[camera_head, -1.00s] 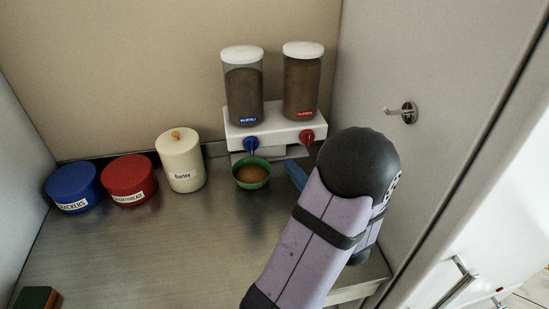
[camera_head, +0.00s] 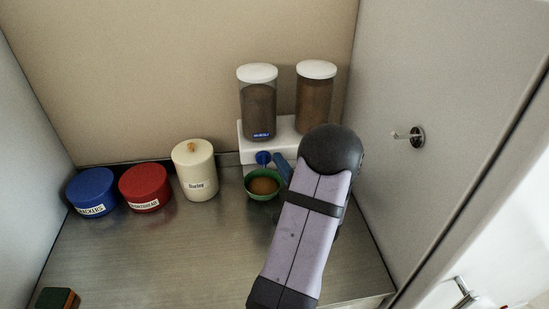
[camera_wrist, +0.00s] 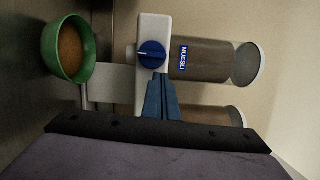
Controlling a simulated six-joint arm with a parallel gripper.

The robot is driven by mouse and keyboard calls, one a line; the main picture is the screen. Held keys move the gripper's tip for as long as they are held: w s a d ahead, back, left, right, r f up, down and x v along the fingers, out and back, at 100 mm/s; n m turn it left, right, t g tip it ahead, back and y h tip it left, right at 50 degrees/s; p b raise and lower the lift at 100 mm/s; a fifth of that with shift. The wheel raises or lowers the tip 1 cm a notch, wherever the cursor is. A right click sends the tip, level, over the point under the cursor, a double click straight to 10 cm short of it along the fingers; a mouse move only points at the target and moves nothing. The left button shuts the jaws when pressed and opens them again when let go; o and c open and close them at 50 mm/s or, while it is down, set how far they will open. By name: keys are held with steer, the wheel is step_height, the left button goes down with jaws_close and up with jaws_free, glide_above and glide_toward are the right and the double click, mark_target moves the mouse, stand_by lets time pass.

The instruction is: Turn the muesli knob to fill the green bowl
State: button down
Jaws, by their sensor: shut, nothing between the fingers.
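The muesli dispenser (camera_head: 259,103) is a clear canister with a white lid and a blue label, on a white base (camera_head: 246,150) against the back wall. Its blue muesli knob (camera_head: 263,157) is on the base front; the knob also shows in the wrist view (camera_wrist: 151,54), with a white pointer line. The green bowl (camera_head: 249,191) stands below the knob and holds brown contents (camera_head: 264,186). My gripper (camera_head: 279,158) has blue fingers, shut and empty. In the wrist view its fingertips (camera_wrist: 160,76) are close to the knob's edge; I cannot tell whether they touch.
A second canister (camera_head: 317,96) stands right of the muesli one; its knob is hidden behind my arm. A cream Barley jar (camera_head: 194,172), a red tin (camera_head: 145,187) and a blue tin (camera_head: 91,192) stand left. A hook (camera_head: 416,136) is on the right wall.

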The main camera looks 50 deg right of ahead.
steer(key=shift+w+a, duration=0.6)
steer(key=shift+w+a+r+p, duration=0.1)
steer(key=shift+w+a+p, duration=0.2)
steer(key=shift+a, duration=0.05)
